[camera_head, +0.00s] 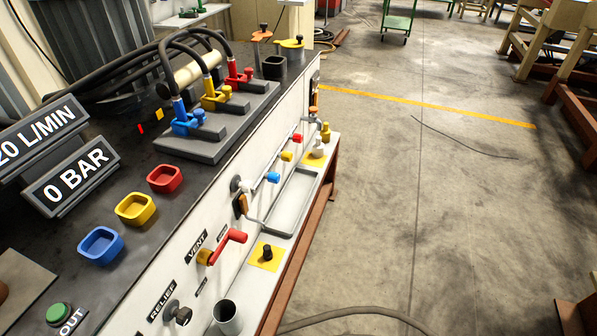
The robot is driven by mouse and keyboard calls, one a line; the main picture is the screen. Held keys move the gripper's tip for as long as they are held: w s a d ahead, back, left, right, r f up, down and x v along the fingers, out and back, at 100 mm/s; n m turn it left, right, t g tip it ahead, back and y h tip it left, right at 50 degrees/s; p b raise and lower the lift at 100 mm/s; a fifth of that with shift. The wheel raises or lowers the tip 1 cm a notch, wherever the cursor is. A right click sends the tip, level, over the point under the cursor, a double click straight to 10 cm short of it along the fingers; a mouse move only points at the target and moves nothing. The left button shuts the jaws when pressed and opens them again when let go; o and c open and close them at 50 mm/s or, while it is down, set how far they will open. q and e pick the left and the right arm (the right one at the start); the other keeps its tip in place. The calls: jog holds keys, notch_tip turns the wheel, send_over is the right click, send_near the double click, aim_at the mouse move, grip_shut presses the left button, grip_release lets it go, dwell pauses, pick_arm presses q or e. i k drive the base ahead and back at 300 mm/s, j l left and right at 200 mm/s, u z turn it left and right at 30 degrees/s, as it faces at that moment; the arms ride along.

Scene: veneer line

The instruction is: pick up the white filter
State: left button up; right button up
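A small white upright piece, which looks like the white filter (318,145), stands on a yellow square at the far end of the white shelf (282,243) along the bench front. It is small in view and its details are hard to make out. A small yellow piece (326,131) stands just behind it. Neither of my grippers is in view, so nothing shows between them and the filter.
On the shelf are a grey tray (306,183), a black knob on a yellow square (267,253) and a grey cup (228,318). A red vent lever (229,243) and several coloured valves stick out from the panel above. The floor to the right is mostly clear.

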aim_at(317, 152)
jog(key=i+l+u, duration=0.45)
jog(key=l+u, duration=0.25)
jog(key=i+l+u, duration=0.2)
jog(key=u, duration=0.15)
